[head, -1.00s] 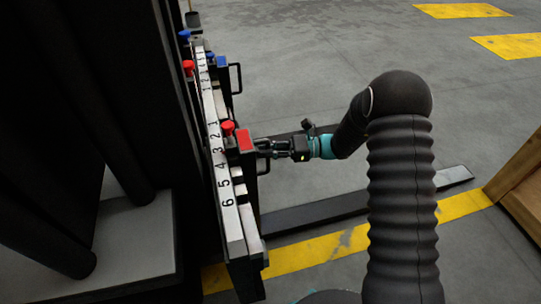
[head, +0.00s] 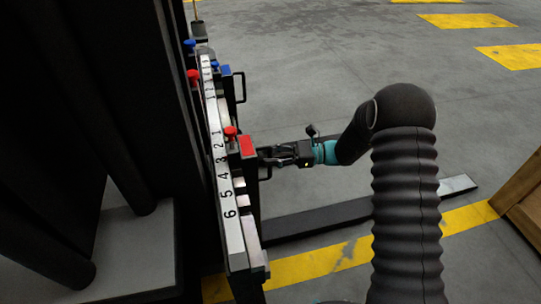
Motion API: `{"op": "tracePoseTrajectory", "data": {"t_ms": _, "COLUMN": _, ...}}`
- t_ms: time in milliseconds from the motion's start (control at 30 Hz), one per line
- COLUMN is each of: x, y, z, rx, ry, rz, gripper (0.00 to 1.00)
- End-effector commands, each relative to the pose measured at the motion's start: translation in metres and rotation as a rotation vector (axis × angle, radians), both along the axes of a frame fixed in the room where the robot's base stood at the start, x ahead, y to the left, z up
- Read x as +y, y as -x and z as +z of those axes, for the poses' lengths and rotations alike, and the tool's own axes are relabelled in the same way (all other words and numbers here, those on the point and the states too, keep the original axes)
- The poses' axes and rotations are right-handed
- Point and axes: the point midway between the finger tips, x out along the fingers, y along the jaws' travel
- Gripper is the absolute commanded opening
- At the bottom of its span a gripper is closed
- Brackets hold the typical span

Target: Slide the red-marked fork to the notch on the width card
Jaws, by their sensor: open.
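The red-marked fork (head: 247,146) hangs on a numbered carriage bar (head: 235,235), with its red block near the number 3. A red knob (head: 231,132) stands just left of the block. My gripper (head: 268,156) is open at the fork's right side, close to its black handle (head: 264,173). I cannot tell whether it touches the handle. The blue-marked fork (head: 225,70) sits further along the bar, with its own black handle. I do not make out the width card or its notch in this view.
Dark mast columns are at the left. A wooden crate (head: 523,205) is at the right edge. Grey floor with yellow markings (head: 345,247) lies open beyond my arm.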

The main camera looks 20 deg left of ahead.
Motion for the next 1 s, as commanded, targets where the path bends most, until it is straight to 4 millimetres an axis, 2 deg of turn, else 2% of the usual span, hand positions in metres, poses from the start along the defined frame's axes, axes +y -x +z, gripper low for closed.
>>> {"op": "tracePoseTrajectory", "data": {"t_ms": 500, "x": -0.089, "y": -0.034, "z": 0.000, "rx": 0.000, "ry": 0.000, "rz": -0.006, "gripper": 0.41}}
{"op": "tracePoseTrajectory", "data": {"t_ms": 700, "x": -0.105, "y": -0.040, "z": 0.000, "rx": 0.000, "ry": 0.000, "rz": -0.005, "gripper": 0.41}}
{"op": "tracePoseTrajectory", "data": {"t_ms": 1000, "x": -0.108, "y": -0.040, "z": 0.000, "rx": 0.000, "ry": 0.000, "rz": -0.004, "gripper": 0.41}}
